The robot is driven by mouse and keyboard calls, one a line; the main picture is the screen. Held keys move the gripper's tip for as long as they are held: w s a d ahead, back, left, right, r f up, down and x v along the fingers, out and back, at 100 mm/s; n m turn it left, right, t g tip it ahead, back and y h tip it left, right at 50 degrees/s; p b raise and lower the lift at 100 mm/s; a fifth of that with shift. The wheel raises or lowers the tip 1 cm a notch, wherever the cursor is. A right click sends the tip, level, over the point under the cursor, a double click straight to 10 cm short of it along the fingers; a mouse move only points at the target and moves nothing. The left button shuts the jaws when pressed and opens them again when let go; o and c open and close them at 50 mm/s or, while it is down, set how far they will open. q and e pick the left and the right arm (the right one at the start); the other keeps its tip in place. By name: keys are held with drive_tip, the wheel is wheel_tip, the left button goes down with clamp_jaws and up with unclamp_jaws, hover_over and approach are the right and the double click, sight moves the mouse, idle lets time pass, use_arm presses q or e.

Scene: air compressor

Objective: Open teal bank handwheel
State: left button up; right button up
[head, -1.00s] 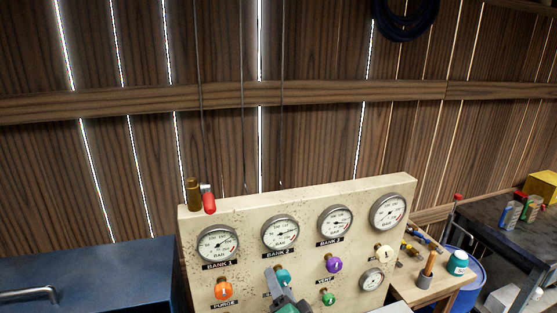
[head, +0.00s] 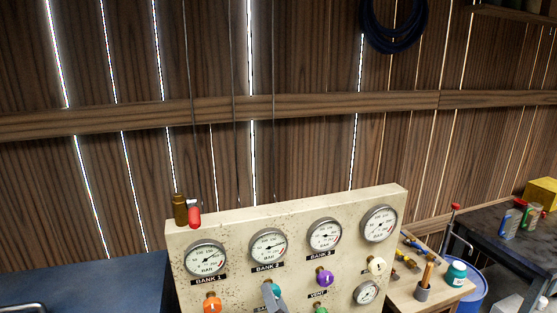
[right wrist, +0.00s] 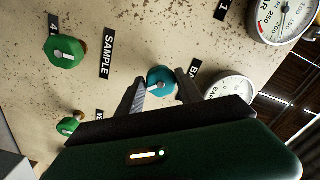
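The teal handwheel (head: 270,287) is on the cream gauge panel (head: 216,236), below the BANK 2 gauge (head: 268,247). In the right wrist view the teal handwheel (right wrist: 161,79) is a round knob with a pale mark. My right gripper (right wrist: 160,85) has its two fingers on either side of it, with narrow gaps seeming to show, so it looks open around the knob. In the head view my right gripper (head: 275,300) partly covers the handwheel at the bottom edge. My left gripper is not in view.
An orange knob (head: 212,302), a purple knob (head: 324,278) and a cream knob (head: 376,265) sit on the same panel. The right wrist view shows a green knob (right wrist: 65,52) by the SAMPLE label. A blue cabinet (head: 85,280) stands left.

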drive_tip(key=shift+o, duration=1.3)
drive_tip(key=b+v, duration=0.1)
drive_tip(key=v, duration=0.5)
drive_tip(key=shift+f, duration=0.1)
